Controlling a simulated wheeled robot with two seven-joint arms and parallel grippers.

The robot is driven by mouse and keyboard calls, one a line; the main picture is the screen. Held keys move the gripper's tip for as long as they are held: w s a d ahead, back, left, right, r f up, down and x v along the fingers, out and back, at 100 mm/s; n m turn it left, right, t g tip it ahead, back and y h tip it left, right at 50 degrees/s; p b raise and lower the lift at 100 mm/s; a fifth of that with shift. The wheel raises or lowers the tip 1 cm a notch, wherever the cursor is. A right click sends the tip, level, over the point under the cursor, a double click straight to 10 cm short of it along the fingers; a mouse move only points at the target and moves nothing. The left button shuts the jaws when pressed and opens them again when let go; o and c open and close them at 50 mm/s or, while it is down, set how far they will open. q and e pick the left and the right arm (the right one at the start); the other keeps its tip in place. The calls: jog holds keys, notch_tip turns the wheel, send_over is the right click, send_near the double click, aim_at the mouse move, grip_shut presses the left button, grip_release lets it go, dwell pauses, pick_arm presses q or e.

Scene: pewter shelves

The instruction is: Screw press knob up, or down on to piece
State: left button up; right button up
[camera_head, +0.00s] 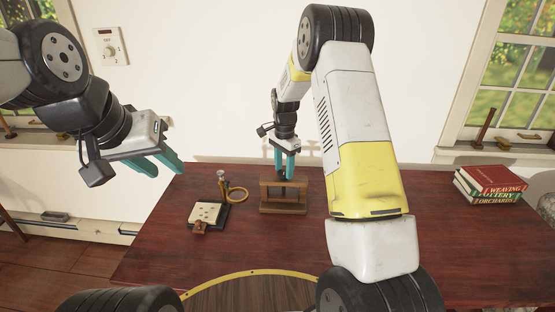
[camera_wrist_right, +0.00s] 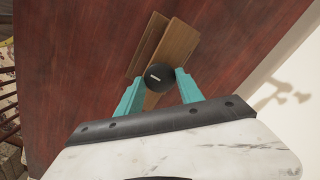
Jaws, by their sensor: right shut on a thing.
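The wooden press (camera_head: 284,209) stands on the dark red table, with an upper beam above a base. In the right wrist view its brown boards (camera_wrist_right: 178,42) lie beneath a round black knob (camera_wrist_right: 158,77) with a pale mark on top. My right gripper (camera_head: 290,176) points down over the press. In the right wrist view its teal fingers (camera_wrist_right: 158,84) are closed on the knob's two sides. The fingers hide the knob in the head view. I cannot tell whether a piece lies in the press. My left gripper (camera_head: 170,172) is open and empty, in the air left of the table.
Stacked books (camera_head: 490,184) lie at the table's right. A yellow-edged round surface (camera_head: 250,293) is at the front. The table's centre front is clear.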

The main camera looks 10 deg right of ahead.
jog(key=n, duration=0.5)
jog(key=shift+n, duration=0.3)
jog(key=n, duration=0.4)
jog(key=shift+n, duration=0.3)
jog(key=n, duration=1.3)
jog(key=shift+w, duration=0.1)
jog(key=n, duration=0.9)
jog(key=shift+n, duration=2.2)
